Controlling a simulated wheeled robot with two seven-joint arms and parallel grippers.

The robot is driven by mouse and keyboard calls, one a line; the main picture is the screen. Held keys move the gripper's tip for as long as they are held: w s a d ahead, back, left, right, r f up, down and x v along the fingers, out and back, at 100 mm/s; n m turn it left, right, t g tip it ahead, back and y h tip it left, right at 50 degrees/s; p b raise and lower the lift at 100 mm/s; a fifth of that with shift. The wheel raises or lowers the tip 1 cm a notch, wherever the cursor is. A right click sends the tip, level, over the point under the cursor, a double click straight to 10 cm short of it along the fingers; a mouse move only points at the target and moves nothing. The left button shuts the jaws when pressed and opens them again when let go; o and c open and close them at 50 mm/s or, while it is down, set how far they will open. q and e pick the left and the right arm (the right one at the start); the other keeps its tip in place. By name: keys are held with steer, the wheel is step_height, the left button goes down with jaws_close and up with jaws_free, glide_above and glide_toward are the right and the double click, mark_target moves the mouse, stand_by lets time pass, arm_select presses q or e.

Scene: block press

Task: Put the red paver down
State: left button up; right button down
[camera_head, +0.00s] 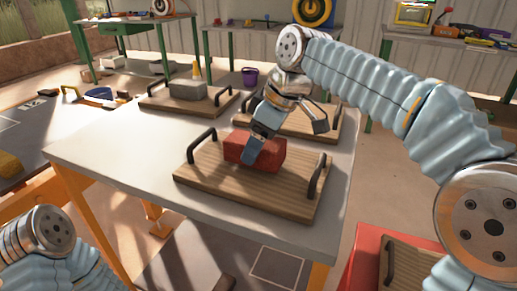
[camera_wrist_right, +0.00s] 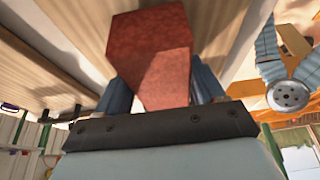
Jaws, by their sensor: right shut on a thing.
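The red paver (camera_head: 268,153) is a rough red block over the near wooden board (camera_head: 215,180), which has two black handles. My right gripper (camera_head: 252,152) is shut on the red paver, with the fingers coming down from above. In the right wrist view the red paver (camera_wrist_right: 150,60) sits between the two fingers of my right gripper (camera_wrist_right: 160,88). The paver looks to be on or just above the board; I cannot tell if it touches. My left arm shows at the lower left of the head view, but its gripper is not visible.
A grey block (camera_head: 188,89) lies on another handled board (camera_head: 160,101) at the table's far left. A third board (camera_head: 325,125) is behind my right gripper. The white table (camera_head: 110,150) is clear at its left. A red surface (camera_head: 362,265) is at lower right.

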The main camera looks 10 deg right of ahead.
steer(key=shift+f, duration=0.5)
steer(key=shift+f, duration=0.2)
steer(key=shift+c, duration=0.6)
jaws_free()
steer(key=shift+r, duration=0.3)
steer(key=p+v, duration=0.2)
steer(key=v, duration=0.9)
steer(key=shift+s+d+r, duration=0.2)
steer(key=shift+r, duration=0.1)
